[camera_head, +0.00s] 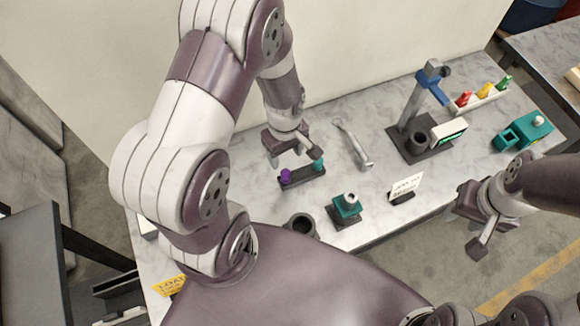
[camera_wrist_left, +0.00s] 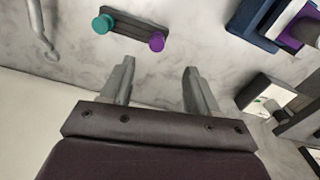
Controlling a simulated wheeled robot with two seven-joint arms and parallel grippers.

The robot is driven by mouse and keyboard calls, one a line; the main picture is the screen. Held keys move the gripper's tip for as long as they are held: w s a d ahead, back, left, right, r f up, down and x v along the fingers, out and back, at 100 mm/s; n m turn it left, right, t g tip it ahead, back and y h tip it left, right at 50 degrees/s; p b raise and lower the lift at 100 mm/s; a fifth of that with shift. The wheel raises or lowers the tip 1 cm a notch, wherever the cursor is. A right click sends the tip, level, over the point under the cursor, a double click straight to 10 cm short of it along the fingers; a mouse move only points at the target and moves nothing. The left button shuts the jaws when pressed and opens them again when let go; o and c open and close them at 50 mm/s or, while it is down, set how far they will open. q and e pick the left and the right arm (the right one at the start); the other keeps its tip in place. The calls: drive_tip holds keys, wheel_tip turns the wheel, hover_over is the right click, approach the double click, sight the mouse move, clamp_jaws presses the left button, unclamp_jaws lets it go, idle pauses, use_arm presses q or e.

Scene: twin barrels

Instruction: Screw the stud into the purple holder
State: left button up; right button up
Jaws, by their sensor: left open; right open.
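A dark rack (camera_head: 302,178) on the marble bench holds a purple-topped stud (camera_head: 285,175) and a teal-topped stud (camera_head: 318,164). In the left wrist view the purple stud (camera_wrist_left: 157,41) and teal stud (camera_wrist_left: 103,24) stand on the rack (camera_wrist_left: 129,26) just beyond the fingertips. My left gripper (camera_head: 295,157) is open and empty above the rack, apart from both studs; its fingers (camera_wrist_left: 158,75) frame bare bench. A purple block (camera_wrist_left: 285,22) on a dark base, apparently the holder, shows at the left wrist view's upper right; my left arm seems to hide it in the head view. My right gripper (camera_head: 474,228) is open and empty off the bench's front edge.
A teal block fixture (camera_head: 346,207) and a dark cup (camera_head: 302,226) stand near the front edge. A wrench-like tool (camera_head: 353,145) lies right of the rack. A stand (camera_head: 412,110), a sign (camera_head: 405,187) and a teal device (camera_head: 525,132) are further right.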

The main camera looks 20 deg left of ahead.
use_arm(q)
drive_tip(key=p, duration=0.1)
hover_over(285, 173)
drive_tip(key=f, duration=0.7)
drive_tip(key=shift+s+d, duration=0.35)
drive_tip(key=shift+w+f, duration=0.15)
drive_tip(key=shift+f, duration=0.15)
drive_tip(key=shift+w+f, duration=0.1)
drive_tip(key=shift+w, duration=0.1)
drive_tip(key=shift+s, duration=0.1)
drive_tip(key=f, duration=0.1)
drive_tip(key=f+p, duration=0.1)
drive_tip(key=f, duration=0.3)
drive_tip(key=shift+a+f+p, duration=0.1)
drive_tip(key=shift+a+p, duration=0.2)
drive_tip(key=shift+p, duration=0.1)
use_arm(e)
drive_tip(key=shift+w+r, duration=0.2)
drive_tip(key=shift+r, duration=0.45)
drive_tip(key=shift+w+r, duration=0.2)
drive_tip(key=shift+r, duration=0.4)
drive_tip(key=shift+s, duration=0.1)
